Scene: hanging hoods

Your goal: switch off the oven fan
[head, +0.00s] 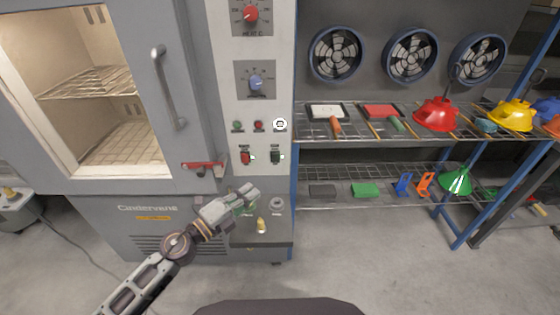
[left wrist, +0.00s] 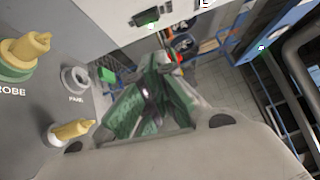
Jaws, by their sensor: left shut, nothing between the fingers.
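The grey oven (head: 160,210) stands at the left with a white control panel (head: 222,100). Low on the panel are a red rocker switch (head: 245,157) and a dark rocker switch (head: 276,156) with a green glow. Their labels are too small to read. A dark switch with a green light (left wrist: 146,18) shows at the top of the left wrist view. My left gripper (head: 253,191) is shut and empty, below the two switches and in front of the lower panel. Its green finger pads (left wrist: 145,100) show in the left wrist view. My right gripper is not in view.
Yellow plugs (left wrist: 72,131) and a grey round socket (left wrist: 75,78) stick out beside my left gripper. A red door latch (head: 204,166) is left of the switches. A red knob (head: 251,13) and blue knob (head: 255,81) sit above. Wire shelves (head: 330,155) stand right.

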